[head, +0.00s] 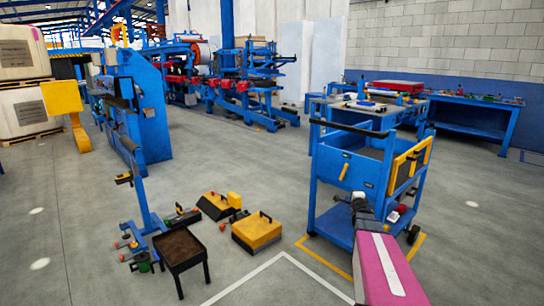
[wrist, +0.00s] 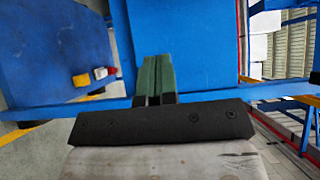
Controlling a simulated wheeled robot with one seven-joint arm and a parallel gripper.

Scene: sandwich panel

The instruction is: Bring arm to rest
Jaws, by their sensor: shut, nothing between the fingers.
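My arm, with a magenta and white link, reaches up from the bottom right of the head view toward the blue cart (head: 345,175). My gripper is at its far end, in front of the cart's near side, too small there to make out its fingers. In the wrist view my gripper (wrist: 158,72) shows two green fingers side by side, touching, with nothing between them. A blue panel of the cart (wrist: 200,30) fills the view behind the fingers. I cannot tell whether the fingertips touch it.
A large blue machine (head: 140,100) is at left.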

